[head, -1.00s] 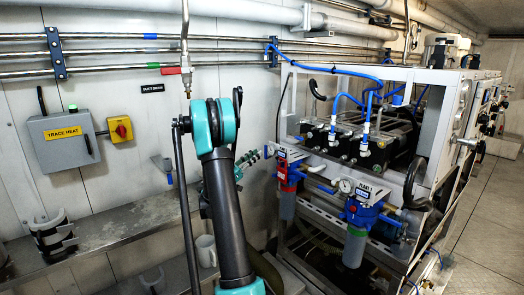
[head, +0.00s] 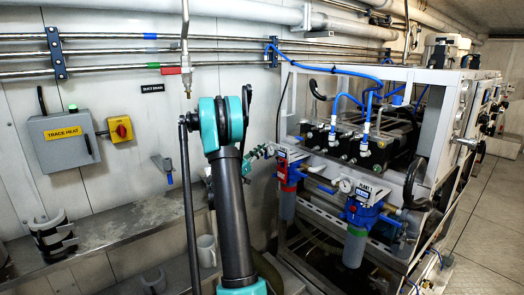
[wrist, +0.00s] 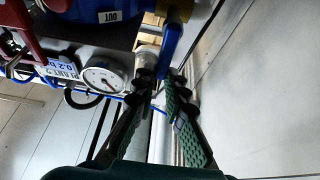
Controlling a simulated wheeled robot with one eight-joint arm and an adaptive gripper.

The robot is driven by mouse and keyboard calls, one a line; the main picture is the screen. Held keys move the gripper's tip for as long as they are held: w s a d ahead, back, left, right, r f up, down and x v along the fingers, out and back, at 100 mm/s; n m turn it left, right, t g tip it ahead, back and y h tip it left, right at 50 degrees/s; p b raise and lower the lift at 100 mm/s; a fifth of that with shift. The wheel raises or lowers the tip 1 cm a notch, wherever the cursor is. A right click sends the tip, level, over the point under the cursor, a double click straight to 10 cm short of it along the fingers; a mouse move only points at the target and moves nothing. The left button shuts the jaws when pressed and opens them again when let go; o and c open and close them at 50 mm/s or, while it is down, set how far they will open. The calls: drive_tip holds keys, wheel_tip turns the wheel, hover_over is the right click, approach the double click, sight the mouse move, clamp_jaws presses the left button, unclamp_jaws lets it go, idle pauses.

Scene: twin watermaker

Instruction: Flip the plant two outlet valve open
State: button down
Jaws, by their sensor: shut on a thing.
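The plant two outlet valve shows in the wrist view as a blue lever (wrist: 172,43) below a blue body with an OUT label (wrist: 110,16). The lever reaches down between the tips of my gripper (wrist: 161,84), which is shut on it. The exact contact is partly hidden by the dark fingertips. A white gauge (wrist: 103,80) and a plant two label (wrist: 62,71) are just left of the fingers. In the head view my gripper (head: 258,152) is at the left side of the red and blue filter unit (head: 290,168); the lever cannot be made out there.
The plant one filter unit (head: 362,205) hangs to the right on the white-framed machine. A pale wall (wrist: 260,90) lies right of my fingers, with some free room.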

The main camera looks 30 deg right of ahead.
drive_tip(key=shift+n, duration=0.3)
drive_tip(key=w+f+n+t+y, duration=0.2)
drive_tip(key=n+t+y, duration=0.1)
drive_tip(key=n, duration=0.8)
drive_tip(key=w+f+n+t+y, duration=0.2)
drive_tip(key=n+t+y, duration=0.1)
drive_tip(key=n, duration=0.8)
drive_tip(key=shift+w+a+f+t, duration=0.25)
drive_tip(key=shift+w+f+t, duration=0.05)
drive_tip(key=shift+w+f, duration=0.05)
